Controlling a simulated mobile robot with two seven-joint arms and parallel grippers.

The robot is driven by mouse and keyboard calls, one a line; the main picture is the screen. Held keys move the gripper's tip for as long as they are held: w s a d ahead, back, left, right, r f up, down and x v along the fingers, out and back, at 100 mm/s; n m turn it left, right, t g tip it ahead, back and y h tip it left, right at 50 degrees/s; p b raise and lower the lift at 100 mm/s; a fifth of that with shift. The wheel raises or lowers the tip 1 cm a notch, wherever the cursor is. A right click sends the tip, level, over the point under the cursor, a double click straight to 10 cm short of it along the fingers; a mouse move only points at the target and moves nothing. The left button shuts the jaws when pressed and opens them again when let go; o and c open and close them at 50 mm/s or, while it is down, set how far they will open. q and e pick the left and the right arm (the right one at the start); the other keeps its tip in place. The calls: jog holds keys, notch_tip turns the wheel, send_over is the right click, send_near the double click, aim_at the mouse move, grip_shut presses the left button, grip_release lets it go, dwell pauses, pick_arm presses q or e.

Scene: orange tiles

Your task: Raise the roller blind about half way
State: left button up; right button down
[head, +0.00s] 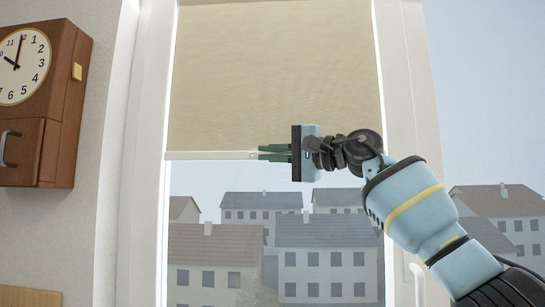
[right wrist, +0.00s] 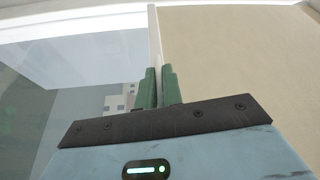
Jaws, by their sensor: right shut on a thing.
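The beige roller blind (head: 275,75) hangs over the upper part of the window in the head view. Its white bottom bar (head: 210,155) sits around mid-picture, with bare glass below it. My right gripper (head: 262,153) comes in from the right and is shut on the bottom bar, one green finger above it and one below. In the right wrist view the two green fingers (right wrist: 158,88) pinch the white bar (right wrist: 154,35), with the blind fabric (right wrist: 235,60) to the right and glass to the left. My left gripper is not in view.
A brown wall clock (head: 42,95) hangs left of the window. The white window frame (head: 150,110) borders the blind, and a white window handle (head: 416,280) shows at the lower right. Houses stand outside behind the glass.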

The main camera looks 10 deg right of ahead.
jog(key=c, duration=1.5)
grip_release()
jog(key=shift+c, duration=0.2)
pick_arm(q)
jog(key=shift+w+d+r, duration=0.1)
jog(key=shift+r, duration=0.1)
pick_arm(e)
jog(key=shift+d, duration=0.1)
